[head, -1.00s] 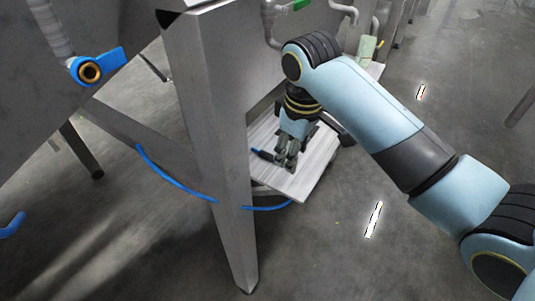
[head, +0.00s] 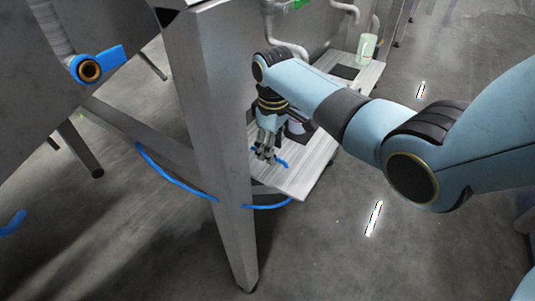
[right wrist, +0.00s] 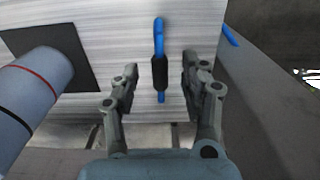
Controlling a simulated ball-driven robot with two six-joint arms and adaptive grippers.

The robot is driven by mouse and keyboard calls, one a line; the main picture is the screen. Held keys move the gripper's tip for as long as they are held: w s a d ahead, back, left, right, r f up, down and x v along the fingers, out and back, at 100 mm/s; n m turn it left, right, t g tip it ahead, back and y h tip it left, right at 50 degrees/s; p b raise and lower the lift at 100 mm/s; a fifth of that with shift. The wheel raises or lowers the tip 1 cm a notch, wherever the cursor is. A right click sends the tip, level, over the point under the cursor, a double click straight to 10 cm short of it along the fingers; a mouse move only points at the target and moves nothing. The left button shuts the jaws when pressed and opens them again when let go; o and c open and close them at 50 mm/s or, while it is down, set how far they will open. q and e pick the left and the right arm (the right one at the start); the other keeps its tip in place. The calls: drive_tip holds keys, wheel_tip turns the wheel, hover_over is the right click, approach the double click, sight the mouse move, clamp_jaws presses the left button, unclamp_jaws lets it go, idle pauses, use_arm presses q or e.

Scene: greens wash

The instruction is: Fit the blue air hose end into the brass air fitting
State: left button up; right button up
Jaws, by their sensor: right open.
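The blue air hose end (right wrist: 160,72), with a black sleeve and a short blue tip, shows in the right wrist view over a pale streaked board (right wrist: 200,45). In the head view part of the blue hose (head: 282,163) shows beside my right gripper (head: 264,156). My right gripper (right wrist: 158,85) is open, with one finger on each side of the sleeve and a gap on both sides. I cannot tell the depth between fingers and hose. I cannot make out the brass air fitting with certainty. My left gripper is not in view.
A steel leg (head: 215,130) stands left of the board. A white cylinder with a red band (right wrist: 30,95) is close left of the gripper. A dark square (right wrist: 52,58) and a pale green container (head: 367,46) are on the board. A blue-handled valve (head: 89,70) is at upper left.

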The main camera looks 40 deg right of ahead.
wheel_tip(320, 180, down, 2)
drive_tip(key=shift+f, duration=0.1)
drive_tip(key=shift+c, duration=0.2)
clamp_jaws()
wheel_tip(320, 180, up, 5)
drive_tip(key=shift+s+d+f, duration=0.1)
drive_tip(key=shift+s+f, duration=0.05)
drive_tip(key=shift+f, duration=0.05)
drive_tip(key=s+d+r, duration=0.4)
drive_tip(key=s+r, duration=0.2)
drive_tip(key=s, duration=0.4)
drive_tip(key=shift+s+r+p, duration=0.3)
